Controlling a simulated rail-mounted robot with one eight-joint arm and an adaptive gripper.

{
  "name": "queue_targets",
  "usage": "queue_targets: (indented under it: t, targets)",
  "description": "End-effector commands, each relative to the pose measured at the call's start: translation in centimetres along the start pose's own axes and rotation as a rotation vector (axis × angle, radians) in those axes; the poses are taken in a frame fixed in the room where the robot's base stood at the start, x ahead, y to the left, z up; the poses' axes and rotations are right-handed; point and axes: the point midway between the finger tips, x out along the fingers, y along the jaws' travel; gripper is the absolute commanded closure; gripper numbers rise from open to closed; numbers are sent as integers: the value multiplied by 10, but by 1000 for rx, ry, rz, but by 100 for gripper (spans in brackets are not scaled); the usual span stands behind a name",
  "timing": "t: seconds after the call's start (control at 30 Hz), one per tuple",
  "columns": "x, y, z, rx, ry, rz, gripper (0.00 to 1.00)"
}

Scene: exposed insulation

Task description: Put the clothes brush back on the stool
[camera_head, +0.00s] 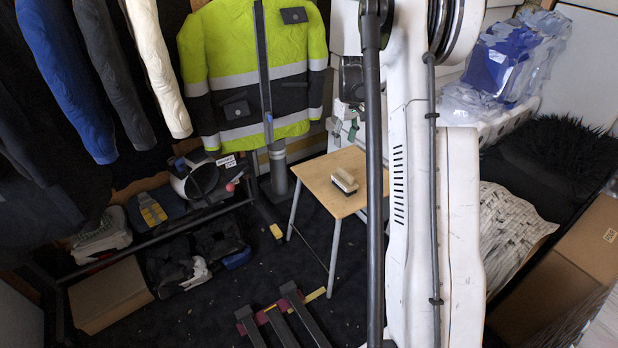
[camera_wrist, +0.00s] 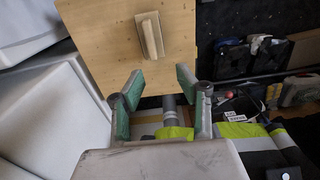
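The clothes brush (camera_head: 345,181) lies on the light wooden seat of the stool (camera_head: 327,192), near its middle, with its dark bristle side showing at the lower edge. In the wrist view the brush (camera_wrist: 150,36) is a beige block with a raised handle, resting on the stool seat (camera_wrist: 95,35). My gripper (camera_wrist: 159,88) has its two green-padded fingers spread wide apart with nothing between them. The brush is beyond the fingertips and apart from them. In the head view my gripper (camera_head: 345,130) is partly hidden by my arm, behind the stool.
A hi-vis jacket (camera_head: 255,70) hangs behind the stool. A low rack (camera_head: 150,245) with a helmet (camera_head: 200,180) and shoes stands at left. A cardboard box (camera_head: 575,265) is at right. Dark floor is open left of the stool, with metal bars (camera_head: 285,315) in front.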

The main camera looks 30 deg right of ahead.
Motion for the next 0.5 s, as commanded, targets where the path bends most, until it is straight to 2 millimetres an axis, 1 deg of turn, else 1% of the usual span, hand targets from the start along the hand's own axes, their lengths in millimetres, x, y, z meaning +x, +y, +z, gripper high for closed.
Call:
queue_targets:
  t: [0.03,0.17,0.2,0.37,0.5]
  targets:
    - [-15,-15,1,-5,11,7,66]
    - [-53,-53,6,-5,50,29,66]
    - [-64,-64,8,-6,63,35,66]
    - [-104,-110,22,-6,115,56,66]
    - [-134,-150,40,-8,161,70,66]
